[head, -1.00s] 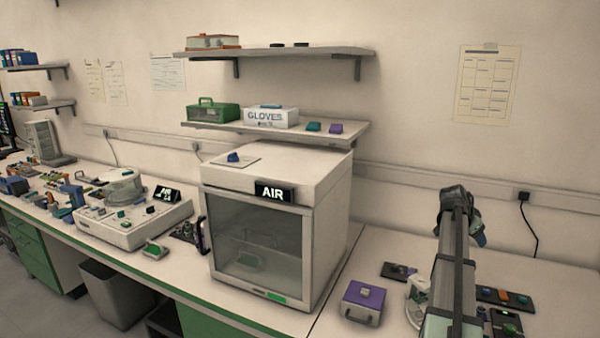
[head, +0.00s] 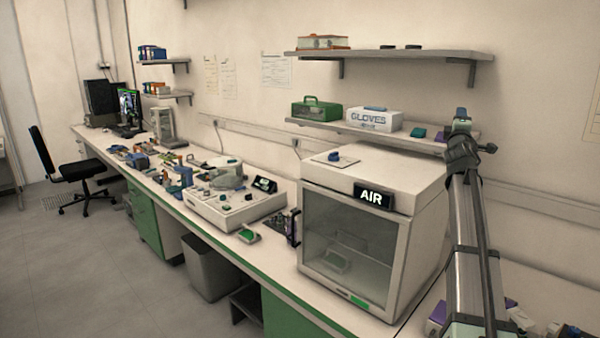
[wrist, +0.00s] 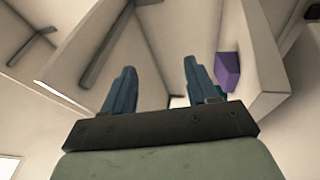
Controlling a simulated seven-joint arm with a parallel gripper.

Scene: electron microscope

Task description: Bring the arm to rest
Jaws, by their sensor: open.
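My arm (head: 470,240) rises at the right of the head view, in front of the glass-fronted AIR cabinet's right side. Its end reaches up in front of the right end of the lower shelf. My gripper shows in the wrist view (wrist: 157,88), with two blue fingers apart and nothing between them. In the head view the fingers themselves are hard to make out. In the wrist view a purple block (wrist: 227,70) is just right of the right finger, on a pale shelf seen from below.
The AIR cabinet (head: 350,250) stands on the long bench. Above it are a lower shelf (head: 405,131) with a green case (head: 317,109) and a GLOVES box (head: 373,118), and an upper shelf (head: 400,55).

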